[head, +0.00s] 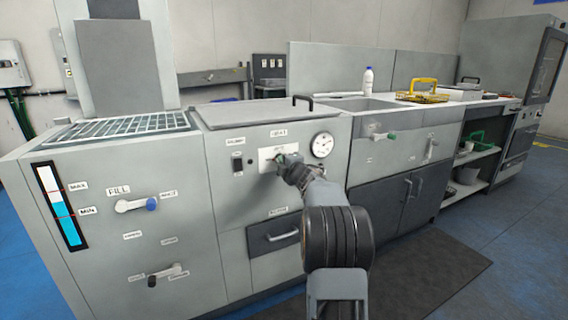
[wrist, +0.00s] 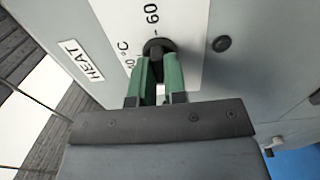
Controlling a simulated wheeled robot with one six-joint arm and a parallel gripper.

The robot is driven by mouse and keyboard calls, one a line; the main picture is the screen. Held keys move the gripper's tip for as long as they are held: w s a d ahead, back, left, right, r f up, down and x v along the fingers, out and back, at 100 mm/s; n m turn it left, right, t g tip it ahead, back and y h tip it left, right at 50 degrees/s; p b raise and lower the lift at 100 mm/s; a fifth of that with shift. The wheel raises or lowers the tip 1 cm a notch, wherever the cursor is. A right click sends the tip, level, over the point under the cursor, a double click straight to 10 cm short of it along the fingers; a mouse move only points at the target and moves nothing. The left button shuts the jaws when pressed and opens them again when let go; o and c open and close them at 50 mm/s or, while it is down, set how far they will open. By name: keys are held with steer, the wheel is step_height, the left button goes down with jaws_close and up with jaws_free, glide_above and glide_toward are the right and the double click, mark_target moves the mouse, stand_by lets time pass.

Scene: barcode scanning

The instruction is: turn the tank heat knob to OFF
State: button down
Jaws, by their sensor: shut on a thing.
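The tank heat knob (wrist: 158,47) is a dark round knob on a white dial plate, with "60" and "°C" printed near it and a HEAT label (wrist: 80,60) to its left in the wrist view. My gripper (wrist: 159,66) has its two green fingers closed on the knob from the front. In the head view my gripper (head: 279,162) reaches the dial plate (head: 268,155) on the grey cabinet front and hides most of the knob. The knob's pointer and any OFF mark are hidden.
A round gauge (head: 322,145) is right of the dial, and a small dark switch (head: 237,163) is left of it. A drawer handle (head: 282,236) sticks out below. A blue-tipped FILL lever (head: 137,204) is farther left. A dark mat lies on the floor at right.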

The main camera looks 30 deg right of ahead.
steer(key=c, duration=1.2)
jaws_free()
steer(key=shift+o, duration=0.2)
steer(key=shift+s, duration=0.1)
steer(key=s+a+p, duration=0.2)
steer(key=s, duration=1.1)
steer(key=shift+s+p, duration=0.25)
steer(key=shift+p, duration=0.15)
